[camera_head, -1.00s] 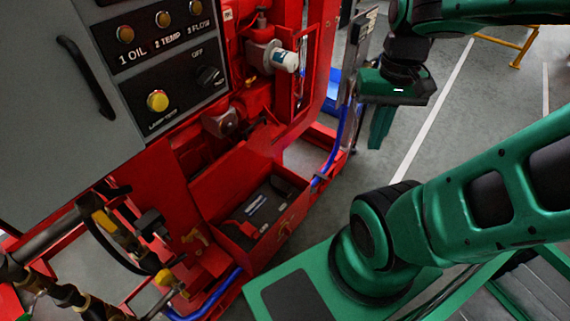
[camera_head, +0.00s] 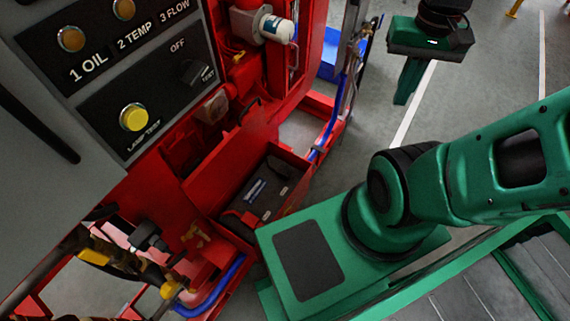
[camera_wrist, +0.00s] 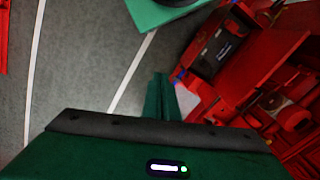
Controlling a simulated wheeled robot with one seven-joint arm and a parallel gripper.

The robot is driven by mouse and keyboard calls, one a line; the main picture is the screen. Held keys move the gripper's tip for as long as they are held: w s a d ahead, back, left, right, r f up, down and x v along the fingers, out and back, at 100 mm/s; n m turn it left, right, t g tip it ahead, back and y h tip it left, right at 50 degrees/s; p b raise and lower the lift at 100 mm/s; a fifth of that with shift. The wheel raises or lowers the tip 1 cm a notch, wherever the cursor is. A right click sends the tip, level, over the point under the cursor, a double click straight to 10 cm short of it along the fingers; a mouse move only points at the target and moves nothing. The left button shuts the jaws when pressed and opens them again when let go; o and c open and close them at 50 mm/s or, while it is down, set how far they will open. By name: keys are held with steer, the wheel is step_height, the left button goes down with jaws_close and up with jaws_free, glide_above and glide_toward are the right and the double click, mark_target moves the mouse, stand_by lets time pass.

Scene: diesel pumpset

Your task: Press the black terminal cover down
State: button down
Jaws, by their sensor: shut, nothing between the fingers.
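A black battery (camera_head: 262,192) with a pale label sits in an open red box (camera_head: 235,160) low on the pumpset. Dark parts lie at the battery's ends, but I cannot clearly tell the black terminal cover from the battery top. The battery also shows at the upper right of the wrist view (camera_wrist: 218,48). My gripper (camera_head: 404,97) hangs in the air to the right of the box and well apart from it, over the grey floor. Its green fingers (camera_wrist: 160,108) are together and hold nothing.
A grey control panel (camera_head: 40,160) with a yellow lamp-test button (camera_head: 133,117) and a black knob (camera_head: 194,72) stands at the left. Red framework, blue hoses (camera_head: 215,290) and a white-capped filter (camera_head: 277,29) surround the box.

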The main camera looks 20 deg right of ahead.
steer(key=w+a+f+m+g+h, duration=0.1)
steer(key=w+f, duration=0.4)
steer(key=w, duration=0.5)
steer(key=m+g, duration=0.1)
steer(key=m, duration=0.3)
glide_above(289, 170)
steer(key=w+a, duration=0.2)
steer(key=w, duration=0.1)
steer(key=w+a+f+x, duration=0.1)
steer(key=w+x, duration=0.2)
steer(key=x, duration=1.1)
steer(key=w+a+x, duration=0.1)
steer(key=w+x, duration=0.1)
steer(key=x, duration=1.2)
steer(key=shift+h, duration=0.3)
steer(key=x, duration=1.2)
steer(key=shift+w+a+f, duration=0.1)
steer(key=shift+a+f, duration=0.2)
steer(key=shift+f, duration=0.2)
